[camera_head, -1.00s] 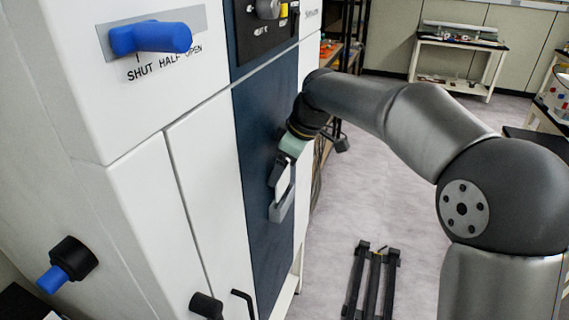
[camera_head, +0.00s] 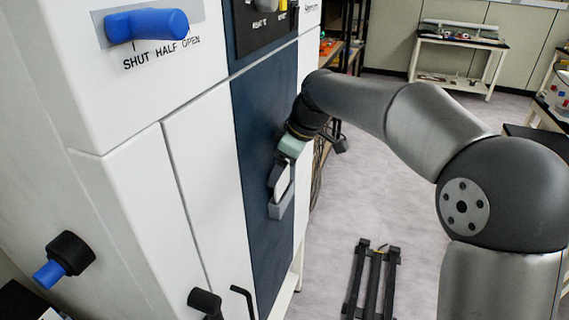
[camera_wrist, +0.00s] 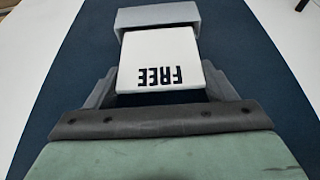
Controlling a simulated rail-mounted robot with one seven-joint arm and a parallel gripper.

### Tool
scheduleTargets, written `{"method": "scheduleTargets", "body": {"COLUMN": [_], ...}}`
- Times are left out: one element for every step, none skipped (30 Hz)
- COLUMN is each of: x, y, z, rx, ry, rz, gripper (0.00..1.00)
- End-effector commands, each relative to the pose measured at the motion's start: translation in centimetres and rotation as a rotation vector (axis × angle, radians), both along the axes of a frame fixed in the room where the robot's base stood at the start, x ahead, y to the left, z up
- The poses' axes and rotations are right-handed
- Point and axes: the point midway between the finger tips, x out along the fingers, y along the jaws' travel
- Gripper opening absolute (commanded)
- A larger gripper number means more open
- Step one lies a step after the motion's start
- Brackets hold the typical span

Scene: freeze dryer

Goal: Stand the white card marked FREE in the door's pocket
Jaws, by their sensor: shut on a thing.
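The white card (camera_wrist: 160,62) lettered FREE is between the fingers of my gripper (camera_wrist: 160,80) in the wrist view, its lettering upside down there. My gripper is shut on it. The card also shows as a narrow pale strip in the head view (camera_head: 281,181), below my gripper (camera_head: 284,166). The grey pocket (camera_head: 282,208) is on the dark blue door (camera_head: 262,130), directly below the card. In the wrist view the card's far edge meets the pocket (camera_wrist: 156,17); how deep it reaches inside is hidden.
The white cabinet front (camera_head: 205,165) is left of the door. A blue handle (camera_head: 147,25) sticks out above, and a black knob (camera_head: 205,302) and a hooked black handle (camera_head: 243,298) lower down. Open floor (camera_head: 345,215) is right of the door, with a dark frame (camera_head: 373,280) on it.

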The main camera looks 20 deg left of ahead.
Motion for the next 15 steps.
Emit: {"method": "scheduleTargets", "body": {"x": [-0.4, -0.4, -0.4, -0.4, -0.4, -0.4, -0.4, -0.4, -0.4, -0.4, -0.5, -0.4, -0.4, -0.4, -0.4], "y": [0.8, 0.8, 0.8, 0.8, 0.8, 0.8, 0.8, 0.8, 0.8, 0.8, 0.9, 0.9, 0.9, 0.9, 0.9], "z": [-0.6, -0.7, -0.9, -1.0, -1.1, -1.3, -1.4, -1.6, -1.7, -1.8, -2.0, -2.1, -2.2, -2.4, -2.5], "rx": [0.01, 0.01, 0.01, 0.01, 0.01, 0.01, 0.009, 0.009, 0.009, 0.009, 0.009, 0.009, 0.009, 0.009, 0.009], "ry": [0.007, 0.007, 0.007, 0.007, 0.007, 0.007, 0.007, 0.007, 0.007, 0.007, 0.007, 0.007, 0.008, 0.008, 0.008], "rz": [0.008, 0.008, 0.008, 0.008, 0.008, 0.008, 0.008, 0.008, 0.008, 0.008, 0.008, 0.008, 0.007, 0.007, 0.007], "gripper": [0.45, 0.45, 0.45, 0.45, 0.45, 0.45, 0.45, 0.45, 0.45, 0.45, 0.45, 0.45, 0.45, 0.45, 0.45]}}
